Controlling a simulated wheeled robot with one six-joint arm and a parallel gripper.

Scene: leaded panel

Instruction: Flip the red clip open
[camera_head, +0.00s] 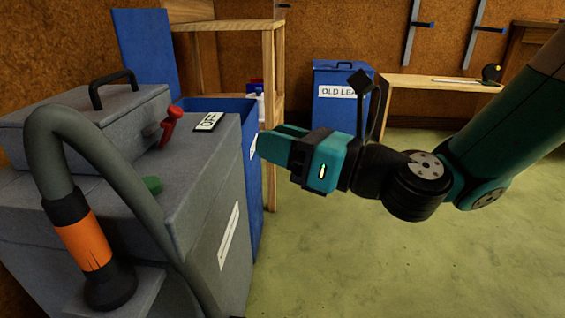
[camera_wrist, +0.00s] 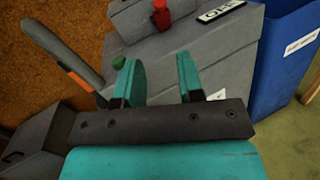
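The red clip (camera_head: 170,126) is on the front side of the grey lidded box (camera_head: 95,118) on top of the grey machine (camera_head: 205,180). It stands up at a slant, its lower end against the box. In the wrist view the red clip (camera_wrist: 161,15) is at the top, beyond my fingertips. My gripper (camera_head: 272,146) is to the right of the machine, apart from the clip. In the wrist view my gripper (camera_wrist: 159,78) has its two teal fingers spread with nothing between them.
A thick grey hose (camera_head: 75,130) with an orange band arches at the left. A green button (camera_head: 152,184) and an OFF plate (camera_head: 209,122) are on the machine's top. A blue bin (camera_head: 255,215) stands behind. The floor at the right is clear.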

